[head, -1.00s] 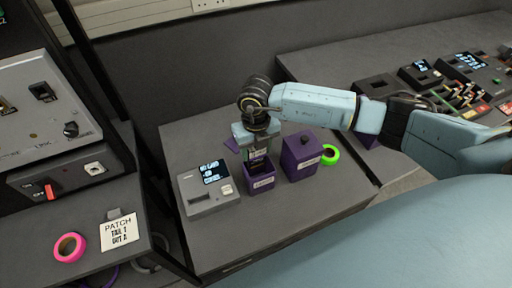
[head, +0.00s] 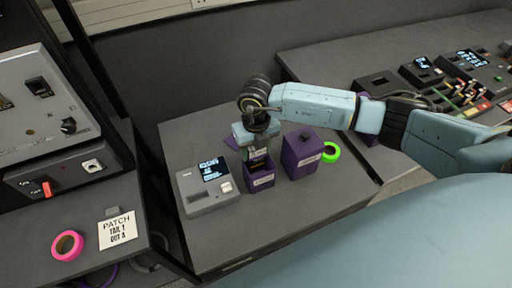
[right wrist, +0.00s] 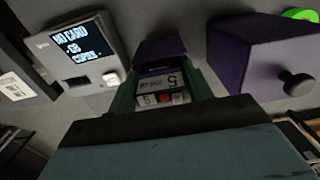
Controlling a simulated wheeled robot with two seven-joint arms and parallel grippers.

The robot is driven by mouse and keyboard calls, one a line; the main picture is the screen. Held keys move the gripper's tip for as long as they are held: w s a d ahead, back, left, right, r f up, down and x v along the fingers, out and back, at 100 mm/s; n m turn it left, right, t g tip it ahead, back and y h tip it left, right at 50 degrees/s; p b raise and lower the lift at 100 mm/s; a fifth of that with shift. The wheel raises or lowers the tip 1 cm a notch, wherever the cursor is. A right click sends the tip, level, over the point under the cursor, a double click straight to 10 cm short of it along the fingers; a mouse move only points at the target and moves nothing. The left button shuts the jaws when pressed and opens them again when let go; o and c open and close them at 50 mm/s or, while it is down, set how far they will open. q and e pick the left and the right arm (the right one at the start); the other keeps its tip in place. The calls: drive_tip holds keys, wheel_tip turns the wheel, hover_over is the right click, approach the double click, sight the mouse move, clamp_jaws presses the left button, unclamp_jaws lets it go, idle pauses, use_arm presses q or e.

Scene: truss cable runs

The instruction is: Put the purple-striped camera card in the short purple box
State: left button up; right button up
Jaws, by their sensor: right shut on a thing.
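The short purple box (head: 260,182) stands open on the grey table, between the card reader and a taller purple box. My right gripper (head: 257,156) points down right over its mouth. In the right wrist view its green fingers (right wrist: 160,97) are shut on a small card (right wrist: 158,84) with pale printed labels and a red spot. The card's purple stripe cannot be made out clearly. The short box's dark purple wall (right wrist: 162,49) shows just beyond the card. How far the card is inside the box cannot be told. My left gripper is not in view.
The card reader (head: 209,188) has a lit screen that reads "no card". The taller purple box (head: 300,155) with a knob stands close on the right, with green tape (head: 331,152) beside it. Pink tape (head: 67,246) lies at left. The table front is clear.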

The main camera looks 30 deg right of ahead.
drive_tip(key=shift+f+b, duration=0.3)
drive_tip(key=shift+f, duration=0.15)
drive_tip(key=o, duration=1.1)
drive_tip(key=shift+c, duration=1.3)
drive_tip(key=shift+r, duration=0.1)
drive_tip(key=shift+r+p, duration=3.15)
drive_tip(key=shift+r, duration=0.8)
